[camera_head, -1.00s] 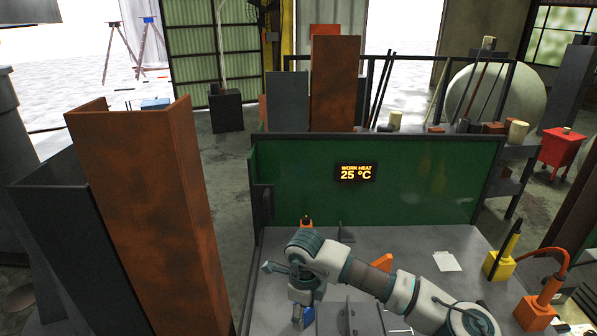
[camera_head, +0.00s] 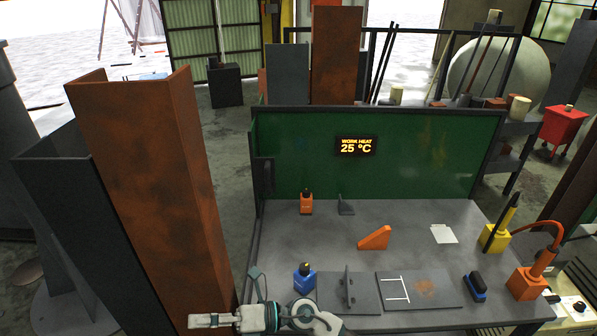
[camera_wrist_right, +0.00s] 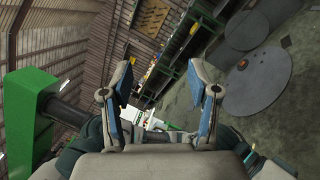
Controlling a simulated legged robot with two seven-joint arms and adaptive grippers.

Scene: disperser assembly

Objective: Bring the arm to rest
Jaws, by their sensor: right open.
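My right gripper (camera_head: 238,308) is at the bottom of the head view, by the front left corner of the workbench (camera_head: 330,221). Much of its arm is below the picture's edge. In the right wrist view the gripper (camera_wrist_right: 160,80) has its two blue-padded fingers apart with nothing between them. My left gripper is in neither view. A blue bottle (camera_head: 304,279) stands on the bench just beyond the right arm. An orange bottle (camera_head: 306,203) stands farther back, and an orange wedge (camera_head: 375,238) lies mid-bench.
A tall rusty beam (camera_head: 150,170) stands close left of the gripper. A metal plate with an upright bracket (camera_head: 349,290), a marked plate (camera_head: 420,289), a dark-blue brush-like tool (camera_head: 475,286) and a yellow holder (camera_head: 495,237) are on the bench. A green panel (camera_head: 420,150) backs it.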

